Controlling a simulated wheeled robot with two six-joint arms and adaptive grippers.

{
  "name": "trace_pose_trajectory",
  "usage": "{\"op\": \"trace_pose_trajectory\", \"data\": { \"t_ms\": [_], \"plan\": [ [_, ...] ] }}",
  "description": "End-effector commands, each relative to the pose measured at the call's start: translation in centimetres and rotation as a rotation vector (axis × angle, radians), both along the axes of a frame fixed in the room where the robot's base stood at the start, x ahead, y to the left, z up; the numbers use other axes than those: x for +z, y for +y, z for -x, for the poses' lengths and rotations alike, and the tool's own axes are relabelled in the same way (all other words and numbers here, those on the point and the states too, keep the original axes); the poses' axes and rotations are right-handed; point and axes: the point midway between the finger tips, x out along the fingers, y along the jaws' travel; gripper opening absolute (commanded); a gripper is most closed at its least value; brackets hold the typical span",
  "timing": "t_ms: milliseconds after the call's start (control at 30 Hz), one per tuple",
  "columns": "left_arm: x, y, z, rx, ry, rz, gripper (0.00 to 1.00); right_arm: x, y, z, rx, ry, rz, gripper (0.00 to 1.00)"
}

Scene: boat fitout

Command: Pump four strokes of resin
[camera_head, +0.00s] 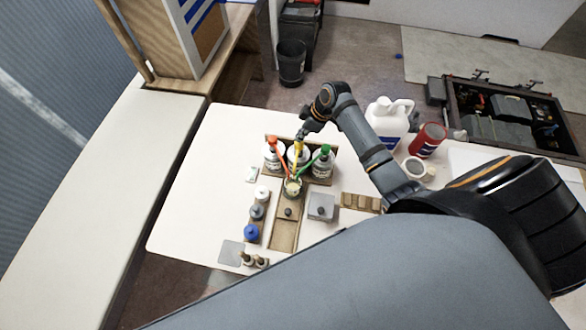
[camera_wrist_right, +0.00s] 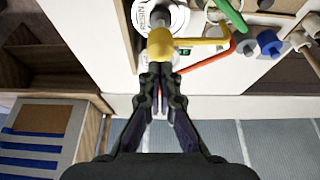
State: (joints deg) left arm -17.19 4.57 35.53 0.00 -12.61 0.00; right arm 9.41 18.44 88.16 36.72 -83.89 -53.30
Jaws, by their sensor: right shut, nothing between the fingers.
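Three white pump bottles stand in a wooden rack, with a red pump head (camera_head: 272,142), a yellow pump head (camera_head: 298,148) and a green pump head (camera_head: 326,149). Their spouts converge over a small cup (camera_head: 292,188). My right gripper (camera_head: 301,136) is shut and empty at the yellow pump head. In the right wrist view its closed fingertips (camera_wrist_right: 160,72) lie right against or just over the yellow head (camera_wrist_right: 162,43); contact is unclear. A bottle label beside it (camera_wrist_right: 141,15) seems to read RESIN, upside down. My left gripper is not in view.
Small jars, including a blue-capped one (camera_head: 251,231), stand left of the wooden cup stand. A grey scale-like block (camera_head: 321,207) lies to its right. A white jug (camera_head: 390,117) and red can (camera_head: 428,139) stand at the right. The table's left side is clear.

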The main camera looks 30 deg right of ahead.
Motion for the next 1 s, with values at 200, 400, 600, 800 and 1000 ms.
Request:
{"op": "trace_pose_trajectory", "data": {
  "t_ms": [200,400,600,800,1000],
  "plan": [
    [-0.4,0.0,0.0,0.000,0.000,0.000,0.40,-0.7,0.0,0.0,0.000,0.000,0.000,0.00],
    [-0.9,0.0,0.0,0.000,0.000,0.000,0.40,-1.4,0.0,0.0,0.000,0.000,0.000,0.00],
    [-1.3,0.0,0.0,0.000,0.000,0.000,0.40,-2.1,0.0,0.0,0.000,0.001,0.000,0.00],
    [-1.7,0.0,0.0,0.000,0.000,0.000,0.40,-2.9,0.0,0.0,0.000,0.001,0.000,0.00],
    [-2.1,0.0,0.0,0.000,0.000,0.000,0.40,-3.6,0.0,0.1,0.000,0.001,0.000,0.00]
  ]
}}
